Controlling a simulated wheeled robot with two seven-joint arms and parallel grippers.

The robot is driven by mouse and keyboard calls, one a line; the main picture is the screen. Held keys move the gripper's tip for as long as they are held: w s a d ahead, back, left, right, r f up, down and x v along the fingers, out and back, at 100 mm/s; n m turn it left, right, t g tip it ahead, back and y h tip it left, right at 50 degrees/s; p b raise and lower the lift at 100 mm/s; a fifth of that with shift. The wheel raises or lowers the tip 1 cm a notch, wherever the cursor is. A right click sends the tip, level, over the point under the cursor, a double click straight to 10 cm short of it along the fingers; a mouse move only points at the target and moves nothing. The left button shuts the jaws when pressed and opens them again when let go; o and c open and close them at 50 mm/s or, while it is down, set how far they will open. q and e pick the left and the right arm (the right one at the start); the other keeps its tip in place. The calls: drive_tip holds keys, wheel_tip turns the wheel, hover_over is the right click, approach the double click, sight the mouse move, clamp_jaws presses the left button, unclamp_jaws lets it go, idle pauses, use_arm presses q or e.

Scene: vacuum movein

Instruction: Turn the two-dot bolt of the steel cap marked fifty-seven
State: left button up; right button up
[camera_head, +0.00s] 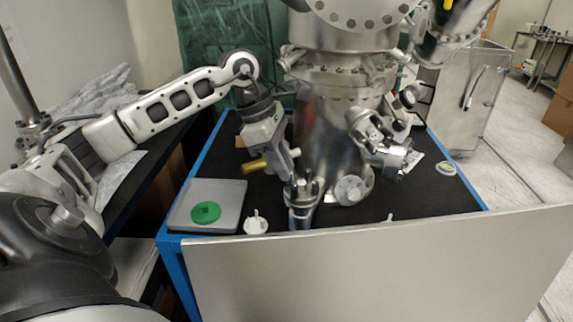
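A small upright steel port with several bolts standing around its top (302,190) is at the front middle of the black tabletop. A round steel flange (349,190) faces forward on the chamber just to its right. I cannot read a fifty-seven or any bolt dots at this size, so I cannot tell which is the marked cap. My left gripper (288,170) points down just above and left of the bolted port. A yellow rod end (256,165) and a pale end stick out on either side of its fingers. Whether the fingers grip it is unclear. My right gripper is not in view.
The large steel chamber (335,130) fills the table's middle. A grey tray (230,195) with a green disc (206,212) lies at the left front, beside a white knobbed part (256,224). A grey panel (390,270) borders the front. The tabletop's right front is mostly clear.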

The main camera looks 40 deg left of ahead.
use_arm(q)
drive_tip(key=shift+w+d+f, duration=0.15)
drive_tip(key=shift+d+f, duration=0.05)
drive_tip(key=shift+f, duration=0.3)
drive_tip(key=shift+c, duration=0.3)
clamp_jaws()
drive_tip(key=shift+m, duration=0.4)
drive_tip(key=shift+w+r+m+g+h+p, duration=0.15)
drive_tip(key=shift+m+g, duration=0.15)
drive_tip(key=shift+m, duration=0.3)
drive_tip(key=shift+f+m+g+h+p, duration=0.15)
drive_tip(key=shift+m+g, duration=0.15)
drive_tip(key=shift+m, duration=0.3)
drive_tip(key=shift+m+g, duration=0.5)
drive_tip(key=shift+m, duration=0.9)
